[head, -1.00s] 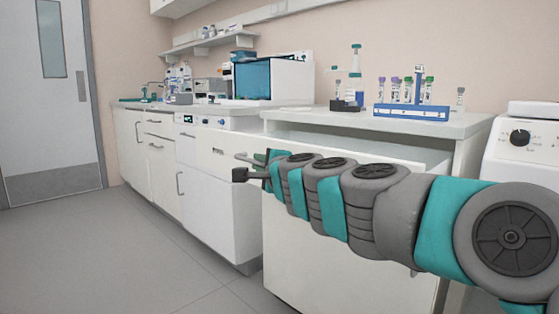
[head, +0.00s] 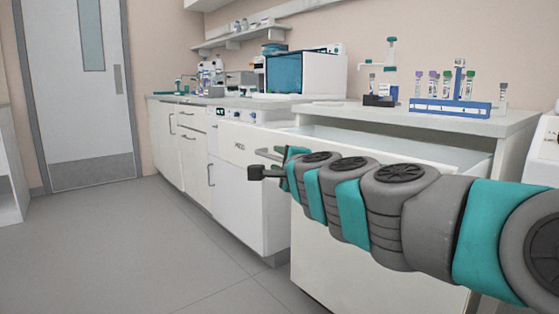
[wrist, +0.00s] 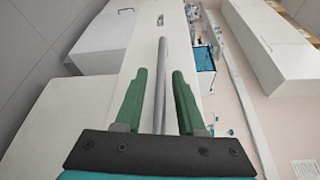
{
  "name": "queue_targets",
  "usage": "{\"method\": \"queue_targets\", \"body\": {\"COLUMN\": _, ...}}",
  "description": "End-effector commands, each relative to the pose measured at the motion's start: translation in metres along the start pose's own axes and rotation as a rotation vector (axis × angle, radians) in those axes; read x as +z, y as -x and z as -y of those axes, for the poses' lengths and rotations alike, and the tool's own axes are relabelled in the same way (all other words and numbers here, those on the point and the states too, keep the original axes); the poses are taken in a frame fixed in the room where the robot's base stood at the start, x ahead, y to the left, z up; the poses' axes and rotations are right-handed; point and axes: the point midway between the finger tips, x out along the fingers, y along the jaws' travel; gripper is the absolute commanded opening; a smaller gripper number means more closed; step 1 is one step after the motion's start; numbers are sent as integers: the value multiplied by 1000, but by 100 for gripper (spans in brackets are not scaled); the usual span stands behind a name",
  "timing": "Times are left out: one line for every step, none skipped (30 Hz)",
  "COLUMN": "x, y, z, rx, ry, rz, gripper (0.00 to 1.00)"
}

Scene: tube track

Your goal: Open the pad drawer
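The pad drawer (head: 250,150) has a white front with a small dark label, and it stands pulled out from its cabinet with its inside showing from above. Its bar handle (head: 268,154) sticks out from the front and also shows in the wrist view (wrist: 162,95). My gripper (head: 276,163) is at the handle. In the wrist view my gripper (wrist: 159,72) has its two green fingers apart, one on each side of the bar, with gaps visible. My arm hides part of the drawer front in the head view.
The counter above the drawer holds a blue rack (head: 450,107) of capped tubes and a dark holder (head: 380,100). More white cabinets (head: 185,140) run to the left. The grey floor (head: 140,240) in front is clear. A door (head: 75,110) stands at the far left.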

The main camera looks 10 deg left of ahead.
Motion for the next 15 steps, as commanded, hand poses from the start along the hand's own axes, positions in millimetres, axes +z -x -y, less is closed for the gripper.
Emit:
{"method": "queue_targets", "body": {"x": 0, "y": 0, "z": 0, "rx": 0, "ry": 0, "rz": 0, "gripper": 45}}
{"method": "queue_targets", "body": {"x": 0, "y": 0, "z": 0, "rx": 0, "ry": 0, "rz": 0, "gripper": 45}}
{"method": "queue_targets", "body": {"x": 0, "y": 0, "z": 0, "rx": -1, "ry": 0, "rz": 0, "gripper": 45}}
{"method": "queue_targets", "body": {"x": 0, "y": 0, "z": 0, "rx": -1, "ry": 0, "rz": 0, "gripper": 45}}
{"method": "queue_targets", "body": {"x": 0, "y": 0, "z": 0, "rx": -1, "ry": 0, "rz": 0, "gripper": 45}}
{"method": "queue_targets", "body": {"x": 0, "y": 0, "z": 0, "rx": -1, "ry": 0, "rz": 0, "gripper": 45}}
{"method": "queue_targets", "body": {"x": 0, "y": 0, "z": 0, "rx": -1, "ry": 0, "rz": 0, "gripper": 45}}
{"method": "queue_targets", "body": {"x": 0, "y": 0, "z": 1, "rx": -1, "ry": 0, "rz": 0, "gripper": 45}}
{"method": "queue_targets", "body": {"x": 0, "y": 1, "z": 1, "rx": -1, "ry": 0, "rz": 0, "gripper": 45}}
{"method": "queue_targets", "body": {"x": 0, "y": 1, "z": 1, "rx": -1, "ry": 0, "rz": 0, "gripper": 45}}
{"method": "queue_targets", "body": {"x": 0, "y": 2, "z": 1, "rx": -1, "ry": 0, "rz": 0, "gripper": 45}}
{"method": "queue_targets", "body": {"x": 0, "y": 3, "z": 1, "rx": -2, "ry": 0, "rz": 0, "gripper": 45}}
{"method": "queue_targets", "body": {"x": 0, "y": 5, "z": 2, "rx": -2, "ry": 0, "rz": 0, "gripper": 45}}
{"method": "queue_targets", "body": {"x": 0, "y": 6, "z": 2, "rx": -2, "ry": 0, "rz": 0, "gripper": 45}}
{"method": "queue_targets", "body": {"x": 0, "y": 9, "z": 2, "rx": -3, "ry": 0, "rz": 0, "gripper": 45}}
